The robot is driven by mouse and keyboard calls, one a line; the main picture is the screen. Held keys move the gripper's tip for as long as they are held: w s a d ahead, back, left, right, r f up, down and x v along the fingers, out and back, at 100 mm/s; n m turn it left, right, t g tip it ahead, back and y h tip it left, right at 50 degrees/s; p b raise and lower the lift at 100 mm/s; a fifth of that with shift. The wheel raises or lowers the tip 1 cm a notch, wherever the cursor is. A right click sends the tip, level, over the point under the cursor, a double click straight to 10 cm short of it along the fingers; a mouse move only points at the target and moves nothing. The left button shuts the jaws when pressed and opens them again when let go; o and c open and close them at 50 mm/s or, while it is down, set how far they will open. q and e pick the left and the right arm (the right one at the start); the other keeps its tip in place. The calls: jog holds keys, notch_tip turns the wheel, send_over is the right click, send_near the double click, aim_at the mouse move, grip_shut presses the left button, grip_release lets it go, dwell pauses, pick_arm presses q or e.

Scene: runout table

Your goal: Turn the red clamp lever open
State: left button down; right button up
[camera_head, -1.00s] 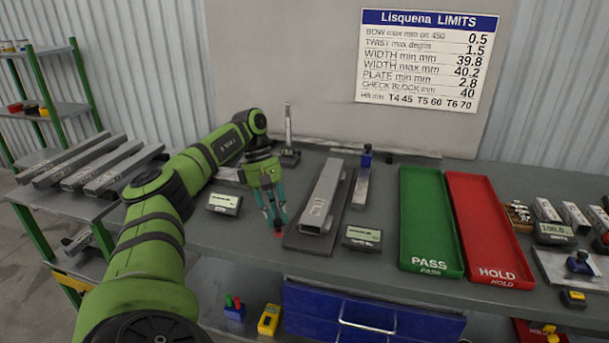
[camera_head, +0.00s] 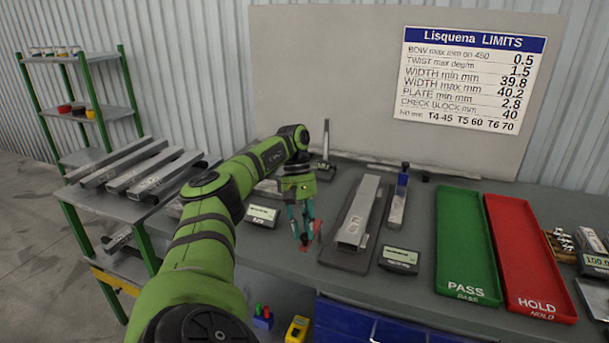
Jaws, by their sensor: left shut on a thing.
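The red clamp lever (camera_head: 317,230) is small and shows at the left edge of the dark fixture plate (camera_head: 333,257) on the bench. My left gripper (camera_head: 304,242) points down at this edge and is shut on the lever. Its teal fingers hide part of the lever, so its exact angle is hard to tell. A grey metal profile (camera_head: 357,212) lies lengthwise on the plate, just right of the gripper. My right gripper is not in view.
Small display boxes stand left (camera_head: 262,215) and right (camera_head: 399,259) of the plate. A green PASS tray (camera_head: 468,293) and a red HOLD tray (camera_head: 540,307) lie further right. A stand with an upright post (camera_head: 326,145) is behind the gripper. Several profiles lie on the left side table (camera_head: 75,192).

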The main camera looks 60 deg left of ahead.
pick_arm(q)
jog(key=c, duration=1.1)
grip_release()
jog(key=shift+s+d+f, duration=0.1)
jog(key=shift+s+f, duration=0.05)
jog(key=shift+o, duration=0.2)
jog(key=shift+r, duration=0.2)
jog(key=v, duration=0.7)
jog(key=shift+r, duration=0.2)
